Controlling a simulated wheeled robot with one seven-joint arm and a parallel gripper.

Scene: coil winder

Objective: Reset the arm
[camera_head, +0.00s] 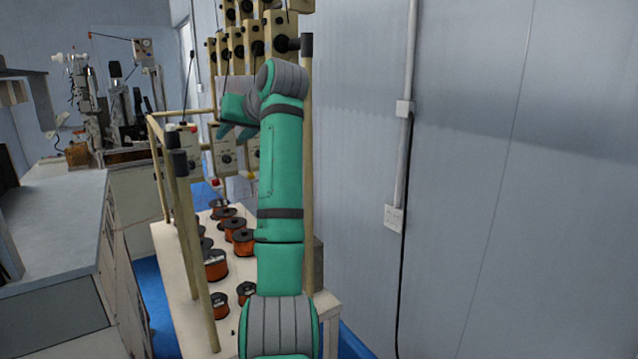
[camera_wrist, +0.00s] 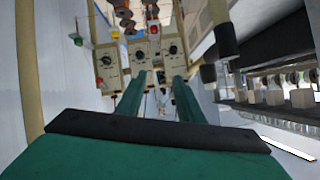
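My arm is raised over the winder's frame, with its green forearm upright in the middle of the head view. My gripper (camera_head: 235,133) points left, in front of the beige control boxes (camera_head: 223,158). In the wrist view its two green fingers reach forward, and my gripper (camera_wrist: 157,88) is open with a clear gap between the fingers. Nothing shows between them. Control boxes with black knobs (camera_wrist: 143,53) stand beyond the fingertips. Part of the coil winder behind my arm is hidden.
Orange-wound spools (camera_head: 216,266) stand on the low bench (camera_head: 183,308) below my arm, inside a beige post frame (camera_head: 193,240). A grey counter (camera_head: 55,225) is at left. A wall with conduit (camera_head: 405,108) is at right. Other machinery (camera_head: 115,110) stands at back left.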

